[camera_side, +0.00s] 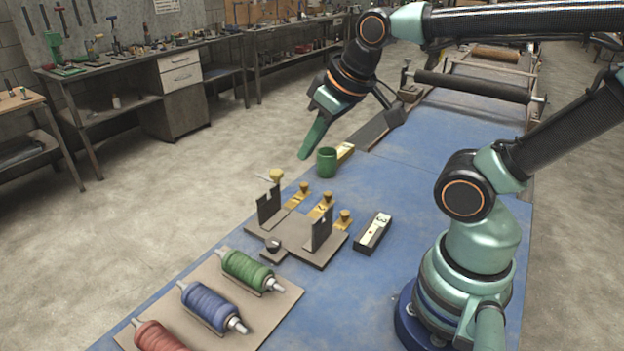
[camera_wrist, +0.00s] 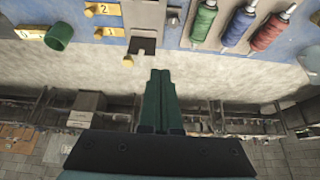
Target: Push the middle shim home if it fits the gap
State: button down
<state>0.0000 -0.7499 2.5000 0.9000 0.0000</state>
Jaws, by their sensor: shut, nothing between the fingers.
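The middle shim (camera_side: 321,206) is a brass strip with a knob, lying on the blue table between two similar shims (camera_side: 298,197) (camera_side: 344,219). In the wrist view a shim marked 2 (camera_wrist: 103,9) shows at the top left. The fixture has two dark upright plates (camera_side: 268,207) (camera_side: 319,232) on a brown base (camera_side: 291,240); no shim shows between them. One plate, with a notch, shows in the wrist view (camera_wrist: 141,46). My gripper (camera_side: 306,154) is shut and empty, raised beyond the fixture and left of the green cup. Its green fingers (camera_wrist: 160,73) lie together.
A black block with a pale label (camera_side: 373,233) lies right of the fixture. Several thread spools (camera_side: 210,306) lie on a board in front.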

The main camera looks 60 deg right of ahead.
aim_at(328, 197)
dwell(0.4)
jog(key=w+d+r+m+g, duration=0.2)
jog(key=w+d+m, duration=0.1)
jog(key=w+d, duration=0.35)
jog(key=w+d+f+m+g, duration=0.2)
jog(key=w+d+f, duration=0.2)
jog(key=d, duration=0.2)
jog(key=w+d+f+m+g, duration=0.2)
jog(key=w+d+f, duration=0.15)
jog(key=d, duration=0.35)
jog(key=d+f+m+g+y, duration=0.1)
jog(key=d+f+m+g, duration=0.1)
jog(key=d+f, duration=0.55)
jog(key=x, duration=0.3)
jog(key=a+x, duration=0.1)
jog(key=x, duration=0.3)
jog(key=a+x, duration=0.1)
jog(key=x, duration=0.2)
jog(key=shift+a+f, duration=0.15)
jog(key=shift+f, duration=0.05)
jog(key=shift+s+a, duration=1)
jog(key=shift+s, duration=0.05)
jog(key=shift+a, duration=0.1)
